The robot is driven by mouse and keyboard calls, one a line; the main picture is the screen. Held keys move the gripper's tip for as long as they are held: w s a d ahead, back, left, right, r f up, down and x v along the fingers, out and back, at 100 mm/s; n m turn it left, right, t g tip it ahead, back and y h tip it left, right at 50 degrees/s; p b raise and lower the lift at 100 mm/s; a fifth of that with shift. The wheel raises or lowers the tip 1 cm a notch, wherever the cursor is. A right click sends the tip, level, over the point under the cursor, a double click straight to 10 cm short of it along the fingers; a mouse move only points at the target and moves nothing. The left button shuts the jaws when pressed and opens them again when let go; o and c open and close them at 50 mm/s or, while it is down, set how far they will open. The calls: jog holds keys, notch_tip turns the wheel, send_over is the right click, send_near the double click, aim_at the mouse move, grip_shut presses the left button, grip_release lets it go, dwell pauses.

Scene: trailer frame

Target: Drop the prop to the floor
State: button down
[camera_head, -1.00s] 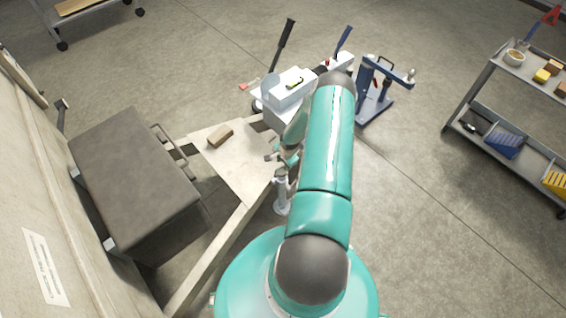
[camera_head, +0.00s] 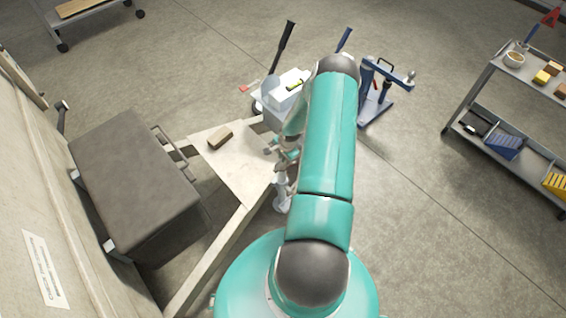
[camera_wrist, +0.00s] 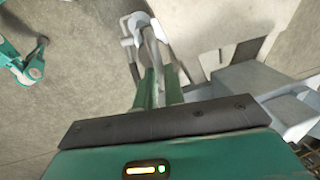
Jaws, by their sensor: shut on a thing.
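The prop (camera_head: 281,196) is a pale grey post with a round foot. It stands beside the trailer frame (camera_head: 240,222) near its front end in the head view. In the wrist view the prop (camera_wrist: 152,60) runs up from between my green fingers to a pale round end. My gripper (camera_wrist: 160,88) is shut on it. In the head view my gripper (camera_head: 288,160) is partly hidden by my teal arm. I cannot tell whether the foot touches the floor (camera_head: 430,240).
A dark box (camera_head: 135,185) sits on the frame at left, with a wooden block (camera_head: 220,138) on the pale plate. A coupling head (camera_head: 285,98) with levers and a blue stand (camera_head: 378,95) are beyond my arm. A cart (camera_head: 500,120) stands right. Floor between is clear.

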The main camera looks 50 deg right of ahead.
notch_tip(320, 180, up, 4)
jog(key=shift+f, duration=0.25)
jog(key=c, duration=1.5)
grip_release()
notch_tip(320, 180, up, 14)
jog(key=s, duration=0.2)
jog(key=shift+s+a+f, duration=0.15)
jog(key=shift+s+f, duration=0.1)
jog(key=shift+s, duration=0.1)
